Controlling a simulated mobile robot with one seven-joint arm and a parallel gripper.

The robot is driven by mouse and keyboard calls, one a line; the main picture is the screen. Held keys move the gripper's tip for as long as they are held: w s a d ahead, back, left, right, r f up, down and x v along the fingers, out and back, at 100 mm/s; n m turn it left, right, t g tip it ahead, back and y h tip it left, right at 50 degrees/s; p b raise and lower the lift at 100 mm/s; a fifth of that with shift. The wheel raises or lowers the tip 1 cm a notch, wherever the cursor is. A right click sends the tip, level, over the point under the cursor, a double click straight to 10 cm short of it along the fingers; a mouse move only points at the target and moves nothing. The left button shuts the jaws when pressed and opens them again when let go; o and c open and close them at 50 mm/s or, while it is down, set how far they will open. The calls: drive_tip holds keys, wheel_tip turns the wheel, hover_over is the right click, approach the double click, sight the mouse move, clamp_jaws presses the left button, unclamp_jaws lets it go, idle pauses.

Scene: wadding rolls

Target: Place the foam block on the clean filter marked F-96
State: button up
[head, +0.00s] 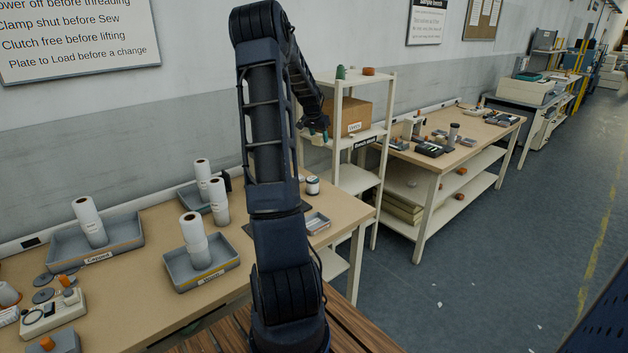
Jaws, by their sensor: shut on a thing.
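My gripper (316,129) is at the end of my arm, high in front of the white shelf rack, right of the picture's middle. It is shut on a small pale piece (317,140) that looks like the foam block; the fingers hide part of it. I cannot pick out a filter marked F-96; no such mark is readable here. My arm covers part of the near bench.
Grey trays with white rolls stand on the near bench (130,290): one at the left (125,232), one in front (230,268), one behind. The rack (383,150) holds a cardboard box (350,112). A second bench (490,130) carries small devices. Floor (480,270) is open at right.

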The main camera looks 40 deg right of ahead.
drive_tip(key=w+r, duration=0.2)
drive_tip(key=w, duration=0.1)
approach(314, 177)
drive_tip(key=shift+n, duration=0.4)
drive_tip(key=x, duration=0.5)
drive_tip(key=shift+s+d+f, duration=0.15)
drive_tip(key=shift+f, duration=0.1)
drive_tip(key=shift+f, duration=0.1)
drive_tip(key=o, duration=0.9)
drive_tip(key=shift+o, duration=0.2)
